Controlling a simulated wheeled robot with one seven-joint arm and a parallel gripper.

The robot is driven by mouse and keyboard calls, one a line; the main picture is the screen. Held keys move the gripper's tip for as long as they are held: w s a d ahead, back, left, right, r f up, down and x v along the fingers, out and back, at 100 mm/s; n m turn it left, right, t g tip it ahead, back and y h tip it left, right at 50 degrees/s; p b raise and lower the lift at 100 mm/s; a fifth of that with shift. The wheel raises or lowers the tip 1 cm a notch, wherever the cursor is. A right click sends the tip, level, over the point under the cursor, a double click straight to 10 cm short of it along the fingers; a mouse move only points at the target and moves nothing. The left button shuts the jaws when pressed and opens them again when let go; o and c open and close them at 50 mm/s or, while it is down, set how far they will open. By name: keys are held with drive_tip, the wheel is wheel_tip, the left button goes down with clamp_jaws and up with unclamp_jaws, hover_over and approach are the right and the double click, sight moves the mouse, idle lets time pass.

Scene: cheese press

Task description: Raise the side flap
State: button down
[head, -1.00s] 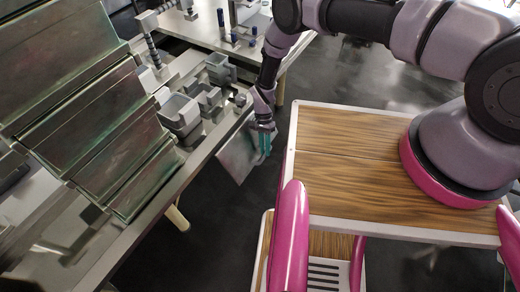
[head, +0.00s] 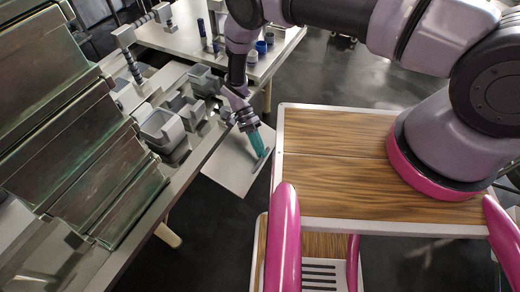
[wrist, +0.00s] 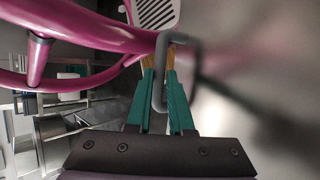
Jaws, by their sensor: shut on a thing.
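The side flap (head: 226,168) is a flat light grey plate on the right long edge of the metal table. In the head view it reaches out from that edge over the floor, with its broad upper face showing. I cannot tell whether it is fully level. A grey bar handle (head: 261,161) sits near its outer edge. My gripper (head: 259,149) has teal fingers and is shut on this handle. In the wrist view the looped grey handle (wrist: 160,72) passes between my gripper's fingers (wrist: 160,80). The blurred plate (wrist: 250,70) fills the right of that view.
The metal table (head: 150,218) carries grey bins (head: 163,131) and large ridged greenish metal panels (head: 70,130). A second table (head: 255,70) with small blue cups stands behind. Dark open floor (head: 215,225) lies below the flap.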

drive_tip(key=shift+w+a+r, duration=0.1)
drive_tip(key=shift+a+r, duration=0.15)
drive_tip(key=shift+r, duration=0.2)
drive_tip(key=shift+w+a+r, duration=0.1)
drive_tip(key=shift+a+r, duration=0.15)
drive_tip(key=shift+r, duration=0.2)
drive_tip(key=c, duration=0.8)
unclamp_jaws()
drive_tip(key=shift+d, duration=0.1)
drive_tip(key=v, duration=1)
drive_tip(key=shift+w+r, duration=0.2)
drive_tip(key=shift+r, duration=0.1)
